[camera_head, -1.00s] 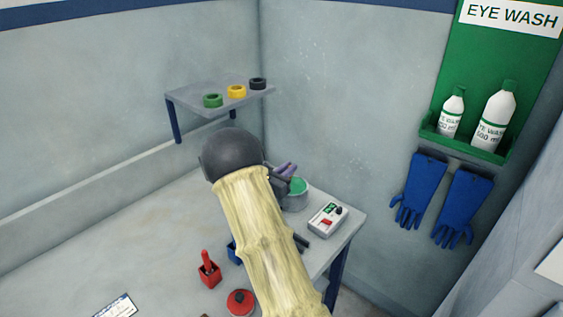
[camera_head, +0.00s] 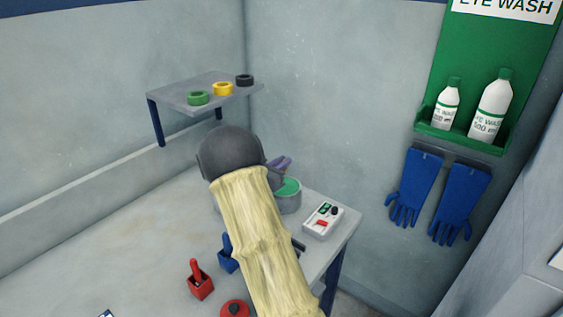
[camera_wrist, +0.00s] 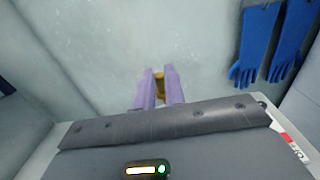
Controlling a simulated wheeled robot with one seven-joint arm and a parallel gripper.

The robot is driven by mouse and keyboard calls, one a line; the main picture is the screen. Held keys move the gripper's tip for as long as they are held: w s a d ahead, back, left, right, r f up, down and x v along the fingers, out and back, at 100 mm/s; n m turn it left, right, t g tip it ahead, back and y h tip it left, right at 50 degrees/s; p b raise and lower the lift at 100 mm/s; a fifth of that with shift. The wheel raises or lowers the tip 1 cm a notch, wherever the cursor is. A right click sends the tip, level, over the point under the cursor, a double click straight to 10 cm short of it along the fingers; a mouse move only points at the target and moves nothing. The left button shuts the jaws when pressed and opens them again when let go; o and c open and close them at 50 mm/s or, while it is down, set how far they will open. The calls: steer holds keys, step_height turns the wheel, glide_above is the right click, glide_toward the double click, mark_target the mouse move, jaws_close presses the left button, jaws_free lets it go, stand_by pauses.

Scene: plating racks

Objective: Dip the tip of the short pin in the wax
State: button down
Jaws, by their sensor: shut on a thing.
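My gripper (camera_head: 281,163) has purple fingers and is partly hidden behind my wrist in the head view. In the wrist view the gripper (camera_wrist: 159,88) is shut on a small brass-coloured piece (camera_wrist: 160,85), probably the short pin. Its lower end and tip are hidden. A grey pot (camera_head: 291,203) with green contents, probably the wax (camera_head: 290,187), stands on the bench just below the fingers in the head view. The fingers appear above the pot's far side; I cannot tell the exact gap. The pot is hidden in the wrist view.
A control box (camera_head: 323,220) with a red switch stands right of the pot near the bench edge. A red holder (camera_head: 201,287), a blue holder (camera_head: 228,262) and a red round item (camera_head: 235,309) are in front. A raised shelf (camera_head: 190,93) carries green, yellow and black rings.

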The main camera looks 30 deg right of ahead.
steer(key=shift+f+b, duration=1.1)
steer(key=shift+f, duration=1.15)
steer(key=shift+f+b, duration=0.6)
steer(key=shift+f, duration=0.1)
stand_by(1.0)
steer(key=shift+r, duration=0.1)
step_height(320, 180, up, 7)
steer(key=p, duration=0.4)
stand_by(0.6)
steer(key=shift+r, duration=0.15)
stand_by(0.5)
